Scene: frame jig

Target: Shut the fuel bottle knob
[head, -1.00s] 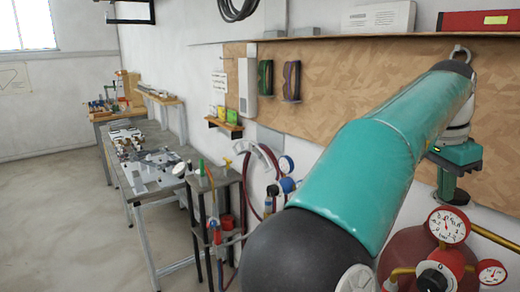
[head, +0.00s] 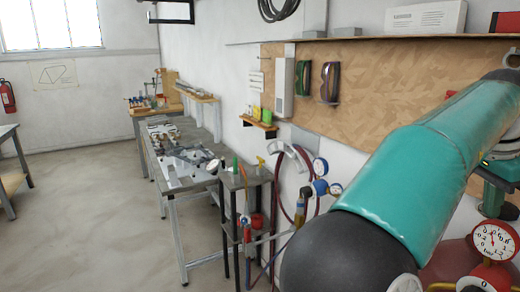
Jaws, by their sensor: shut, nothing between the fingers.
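The dark red fuel bottle (head: 455,262) stands at the lower right, partly behind my arm and cut by the frame's edge. A red-rimmed gauge (head: 493,240) sits above it. A red fitting, which seems to be the knob (head: 484,280), shows just below the gauge at the bottom edge; how far it is turned cannot be told. My gripper (head: 493,205), teal and dark, is at the right edge above the gauge, partly hidden by my teal arm. It is shut and empty, and appears apart from the knob.
A blue-fitted regulator with gauges (head: 320,186) and a coiled hose hang left of my arm. A small stand (head: 245,178) and a long workbench (head: 175,190) run along the wall. A shelf (head: 400,39) is above the board.

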